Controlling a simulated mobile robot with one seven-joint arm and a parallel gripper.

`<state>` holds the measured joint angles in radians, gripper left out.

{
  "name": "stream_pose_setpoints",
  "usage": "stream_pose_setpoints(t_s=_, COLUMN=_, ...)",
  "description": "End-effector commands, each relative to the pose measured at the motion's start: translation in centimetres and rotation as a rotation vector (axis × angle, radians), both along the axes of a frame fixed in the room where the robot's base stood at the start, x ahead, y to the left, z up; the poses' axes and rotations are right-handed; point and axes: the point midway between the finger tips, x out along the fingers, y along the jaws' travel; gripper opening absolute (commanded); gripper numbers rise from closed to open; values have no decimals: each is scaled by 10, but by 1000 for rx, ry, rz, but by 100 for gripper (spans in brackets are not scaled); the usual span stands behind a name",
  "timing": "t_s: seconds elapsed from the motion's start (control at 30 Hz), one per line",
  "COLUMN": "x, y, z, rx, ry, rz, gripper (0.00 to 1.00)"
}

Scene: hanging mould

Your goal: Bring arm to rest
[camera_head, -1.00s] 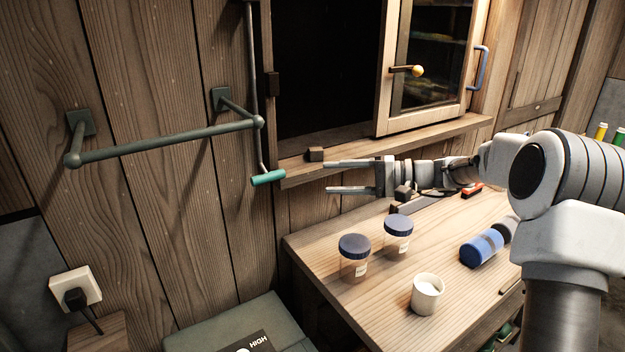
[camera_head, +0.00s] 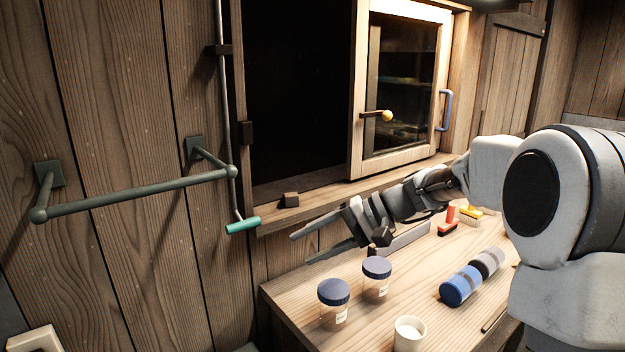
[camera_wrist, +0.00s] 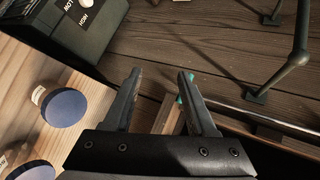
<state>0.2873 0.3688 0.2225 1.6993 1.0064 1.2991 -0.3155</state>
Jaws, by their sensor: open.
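My gripper (camera_head: 299,247) is open and empty. In the head view it is above the back left part of the wooden table (camera_head: 285,292), in front of the window ledge and pointing left and slightly down. In the wrist view my gripper (camera_wrist: 158,85) has its two fingers apart with nothing between them. My arm reaches in from the right of the head view.
Two blue-lidded jars (camera_head: 333,303) (camera_head: 376,279), a white cup (camera_head: 409,334) and a blue cylinder (camera_head: 460,286) stand or lie on the table. A green rail (camera_head: 135,197) and teal-handled rod (camera_head: 243,225) are left. A dark green box (camera_wrist: 85,25) shows in the wrist view.

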Motion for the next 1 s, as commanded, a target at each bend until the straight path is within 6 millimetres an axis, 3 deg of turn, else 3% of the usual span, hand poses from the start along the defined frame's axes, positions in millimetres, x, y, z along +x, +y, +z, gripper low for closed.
stream_pose_setpoints(t_s=0.1, x=-33, y=-3, z=3, rx=-137, ry=-22, rz=12, gripper=57)
stream_pose_setpoints(t_s=0.37, x=-99, y=-24, z=1, rx=-411, ry=-84, rz=10, gripper=57)
stream_pose_setpoints(t_s=0.7, x=-177, y=-69, z=-2, rx=-721, ry=-213, rz=-25, gripper=57)
stream_pose_setpoints(t_s=1.0, x=-233, y=-113, z=-9, rx=-938, ry=-358, rz=-73, gripper=57)
